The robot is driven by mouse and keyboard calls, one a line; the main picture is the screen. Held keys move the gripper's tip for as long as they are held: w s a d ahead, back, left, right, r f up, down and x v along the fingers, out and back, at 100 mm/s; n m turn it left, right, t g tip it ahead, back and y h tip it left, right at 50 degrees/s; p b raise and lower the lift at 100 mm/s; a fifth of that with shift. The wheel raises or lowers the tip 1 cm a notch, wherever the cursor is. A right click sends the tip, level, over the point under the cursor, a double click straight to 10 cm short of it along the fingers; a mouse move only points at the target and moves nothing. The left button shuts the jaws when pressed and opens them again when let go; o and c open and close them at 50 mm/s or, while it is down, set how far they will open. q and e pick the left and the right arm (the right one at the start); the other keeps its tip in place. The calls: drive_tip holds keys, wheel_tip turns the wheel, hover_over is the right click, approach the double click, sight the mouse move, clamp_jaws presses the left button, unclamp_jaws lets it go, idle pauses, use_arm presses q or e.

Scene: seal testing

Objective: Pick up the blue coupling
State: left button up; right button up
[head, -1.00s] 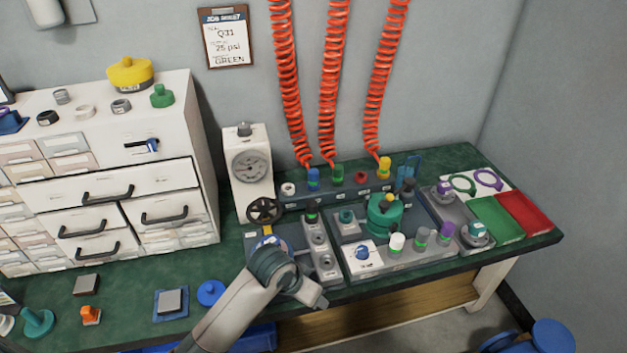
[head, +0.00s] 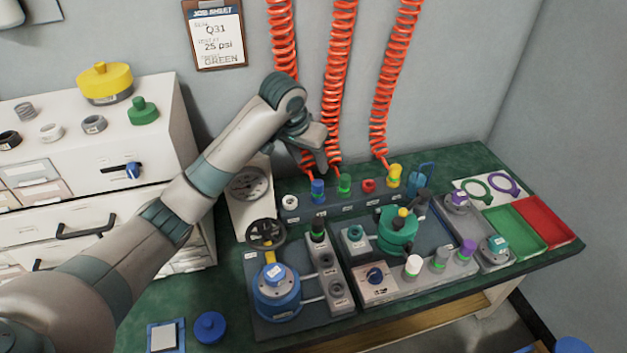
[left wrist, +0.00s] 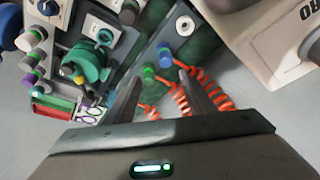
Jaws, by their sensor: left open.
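The blue coupling (head: 318,190) stands upright on the rack (head: 290,213) at the back of the bench, at the foot of the leftmost red coiled hose. It also shows in the left wrist view (left wrist: 164,57), just beyond and between my fingertips. My left gripper (head: 319,160) is open and empty, above the blue coupling and apart from it, in front of the hoses. Its two fingers show in the left wrist view (left wrist: 161,76). My right gripper is in neither view.
A green coupling (head: 344,184) stands close beside the blue one, with red (head: 368,186) and yellow (head: 393,176) ones further right. Red coiled hoses (head: 336,90) hang around my gripper. A gauge (head: 250,186) stands left; a blue vessel (head: 276,290) stands in front.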

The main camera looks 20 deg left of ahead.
use_arm(q)
drive_tip(key=w+r, duration=0.1)
hover_over(318, 182)
drive_tip(key=s, duration=0.2)
wheel_tip(318, 182, down, 10)
drive_tip(key=shift+f, duration=0.15)
drive_tip(key=shift+w+f, duration=0.1)
drive_tip(key=shift+f, duration=0.2)
drive_tip(key=shift+w+f, duration=0.1)
drive_tip(key=shift+f, duration=0.15)
drive_tip(key=x, duration=0.4)
drive_tip(key=shift+a+p, duration=0.2)
drive_tip(key=shift+p, duration=0.2)
drive_tip(key=shift+w+f, duration=0.1)
drive_tip(key=shift+f, duration=0.25)
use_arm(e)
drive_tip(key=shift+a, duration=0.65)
